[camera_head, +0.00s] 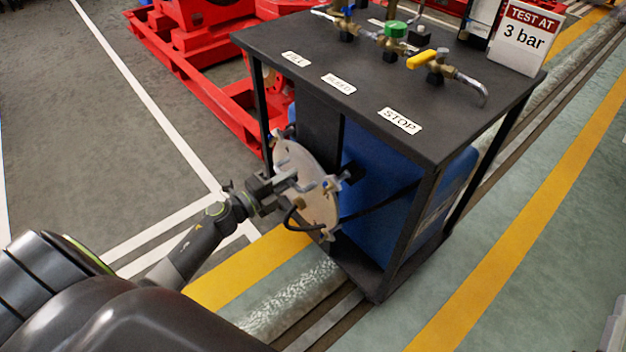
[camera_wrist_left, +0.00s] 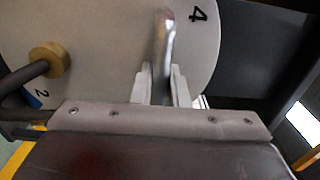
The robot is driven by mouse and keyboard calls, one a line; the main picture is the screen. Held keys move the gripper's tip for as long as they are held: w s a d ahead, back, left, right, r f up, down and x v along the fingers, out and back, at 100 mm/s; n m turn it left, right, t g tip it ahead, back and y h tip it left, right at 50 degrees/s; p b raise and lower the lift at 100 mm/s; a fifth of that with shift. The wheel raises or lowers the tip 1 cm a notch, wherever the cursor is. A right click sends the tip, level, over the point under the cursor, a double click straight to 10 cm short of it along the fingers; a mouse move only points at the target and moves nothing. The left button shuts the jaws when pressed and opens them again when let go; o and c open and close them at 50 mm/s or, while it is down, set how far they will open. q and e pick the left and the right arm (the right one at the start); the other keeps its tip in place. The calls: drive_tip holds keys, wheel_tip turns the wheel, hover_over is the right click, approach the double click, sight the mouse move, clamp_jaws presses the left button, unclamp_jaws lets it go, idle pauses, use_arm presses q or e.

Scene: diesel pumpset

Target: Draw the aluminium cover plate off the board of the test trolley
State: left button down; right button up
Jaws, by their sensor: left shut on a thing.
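The round aluminium cover plate (camera_head: 318,205) stands upright at the near left side of the test trolley, in front of its dark board (camera_head: 320,122). It fills the upper left of the left wrist view (camera_wrist_left: 105,50), with the marks 2 and 4 on it. My left gripper (camera_head: 288,184) is at the plate's face. In the left wrist view its fingers (camera_wrist_left: 158,88) are shut on a shiny metal handle (camera_wrist_left: 165,42) that stands out from the plate. Whether the plate touches the board is hidden. My right gripper is not in view.
The test trolley (camera_head: 440,140) has a black top with valves, a yellow lever (camera_head: 425,60) and a sign (camera_head: 527,38). A dark hose with a brass fitting (camera_wrist_left: 50,60) sits beside the handle. A red frame (camera_head: 205,90) stands behind. The floor at left is clear.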

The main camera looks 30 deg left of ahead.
use_arm(q)
drive_tip(key=shift+r+v, duration=0.25)
drive_tip(key=shift+v, duration=0.85)
idle(0.4)
drive_tip(key=shift+s, duration=0.15)
drive_tip(key=shift+b+v, duration=0.75)
drive_tip(key=shift+v, duration=1.6)
